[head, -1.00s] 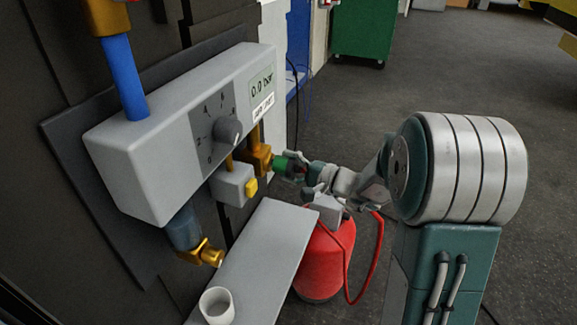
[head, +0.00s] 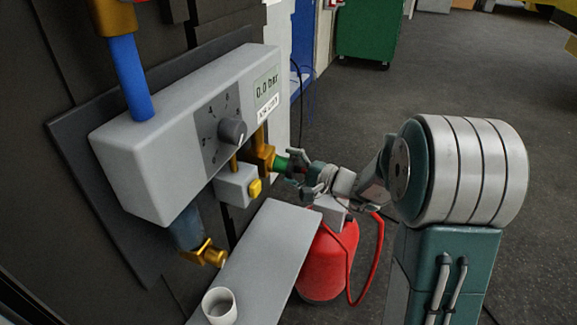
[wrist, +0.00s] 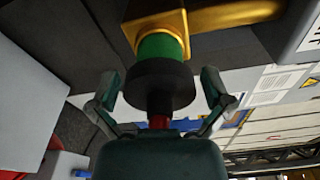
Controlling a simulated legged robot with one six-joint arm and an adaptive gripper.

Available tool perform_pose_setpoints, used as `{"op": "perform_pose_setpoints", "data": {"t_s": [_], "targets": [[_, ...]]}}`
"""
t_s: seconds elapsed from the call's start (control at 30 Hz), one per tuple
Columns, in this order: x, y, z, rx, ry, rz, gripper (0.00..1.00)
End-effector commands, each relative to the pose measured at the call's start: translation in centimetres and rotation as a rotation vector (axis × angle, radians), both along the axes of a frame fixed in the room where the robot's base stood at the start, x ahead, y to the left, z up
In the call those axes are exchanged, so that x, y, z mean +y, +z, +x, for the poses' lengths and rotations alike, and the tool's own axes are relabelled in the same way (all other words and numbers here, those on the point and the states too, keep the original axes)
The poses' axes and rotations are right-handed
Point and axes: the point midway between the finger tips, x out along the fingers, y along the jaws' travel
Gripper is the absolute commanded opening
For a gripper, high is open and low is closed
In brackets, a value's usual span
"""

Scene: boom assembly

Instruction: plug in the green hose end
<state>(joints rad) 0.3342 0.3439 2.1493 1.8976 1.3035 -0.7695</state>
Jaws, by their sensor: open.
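The green hose end (head: 281,165) sits at the mouth of a brass elbow fitting (head: 263,157) under the grey control box. In the wrist view the green band (wrist: 160,47) meets the brass fitting (wrist: 155,22), with a black collar (wrist: 160,84) and a bit of red below it. I cannot tell how deep it is seated. My gripper (wrist: 160,95) is open, with one finger on each side of the black collar and a gap to both. In the head view my gripper (head: 300,168) is right behind the green end.
A second brass elbow (head: 207,254) hangs lower left. A grey shelf (head: 262,250) holds a white cup (head: 219,306). A red extinguisher (head: 325,265) stands below my arm.

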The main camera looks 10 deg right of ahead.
Motion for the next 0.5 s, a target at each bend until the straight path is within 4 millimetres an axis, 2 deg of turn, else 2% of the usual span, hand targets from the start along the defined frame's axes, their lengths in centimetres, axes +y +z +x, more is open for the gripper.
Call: {"op": "perform_pose_setpoints", "data": {"t_s": [0.17,0.5], "targets": [[-1.1,0.0,-0.8,0.000,-0.004,-0.001,1.00],[-6.2,0.1,-5.5,0.000,-0.006,0.000,1.00]]}}
